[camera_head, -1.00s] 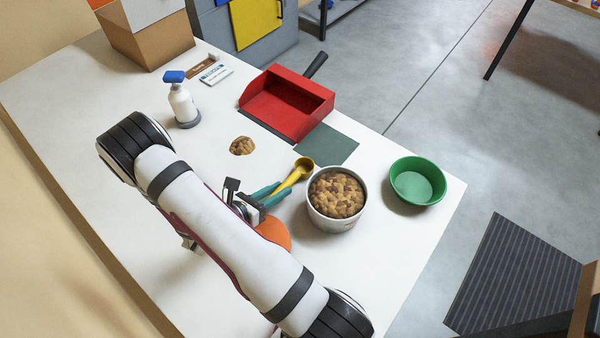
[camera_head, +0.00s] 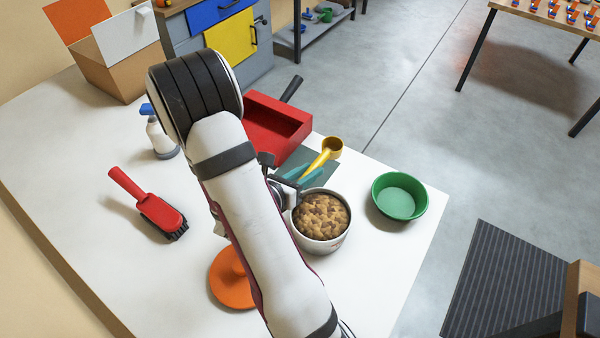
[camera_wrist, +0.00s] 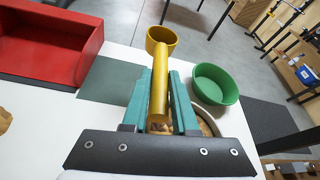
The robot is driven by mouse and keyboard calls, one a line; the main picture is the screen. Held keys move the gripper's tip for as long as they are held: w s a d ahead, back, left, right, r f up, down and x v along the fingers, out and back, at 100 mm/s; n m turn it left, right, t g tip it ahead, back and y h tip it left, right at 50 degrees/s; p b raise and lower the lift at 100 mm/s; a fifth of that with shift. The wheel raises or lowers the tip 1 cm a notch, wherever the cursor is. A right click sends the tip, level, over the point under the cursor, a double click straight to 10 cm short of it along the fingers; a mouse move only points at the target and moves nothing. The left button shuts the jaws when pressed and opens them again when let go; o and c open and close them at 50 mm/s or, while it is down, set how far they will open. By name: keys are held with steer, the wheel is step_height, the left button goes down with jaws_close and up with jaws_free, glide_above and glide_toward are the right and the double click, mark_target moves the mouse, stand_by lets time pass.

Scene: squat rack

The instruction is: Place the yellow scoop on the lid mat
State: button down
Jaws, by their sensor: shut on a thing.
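The yellow scoop (camera_head: 328,149) is held by its handle, its cup pointing away from my gripper. My gripper (camera_head: 302,178) has teal fingers shut on the handle; in the wrist view the handle (camera_wrist: 159,85) runs between them and the round cup (camera_wrist: 161,38) lies beyond the tips. A flat dark green mat (camera_head: 298,159), likely the lid mat, lies on the white table under the scoop and fingers. It also shows in the wrist view (camera_wrist: 105,84), left of the fingers. The scoop appears raised above it; the exact height is unclear.
A bowl of brown kibble (camera_head: 320,216) stands just below my gripper. A green bowl (camera_head: 399,196) is at the right table edge. A red dustpan (camera_head: 272,126) lies behind the mat. An orange lid (camera_head: 232,284), red brush (camera_head: 150,205) and spray bottle (camera_head: 160,139) are left.

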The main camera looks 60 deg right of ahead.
steer(key=s+d, duration=0.1)
steer(key=s, duration=0.1)
steer(key=s+d, duration=0.1)
steer(key=s, duration=0.1)
steer(key=shift+d, duration=0.35)
steer(key=w+f, duration=0.2)
steer(key=w, duration=0.1)
steer(key=w+a+f, duration=0.1)
steer(key=w+f, duration=0.1)
steer(key=w, duration=0.2)
steer(key=w+f, duration=0.2)
steer(key=w, duration=0.1)
steer(key=shift+w+a+f, duration=0.35)
steer(key=shift+a+f, duration=0.05)
steer(key=shift+w+f, duration=0.2)
steer(key=shift+f, duration=1.95)
steer(key=shift+f, duration=0.1)
steer(key=c, duration=0.7)
jaws_free()
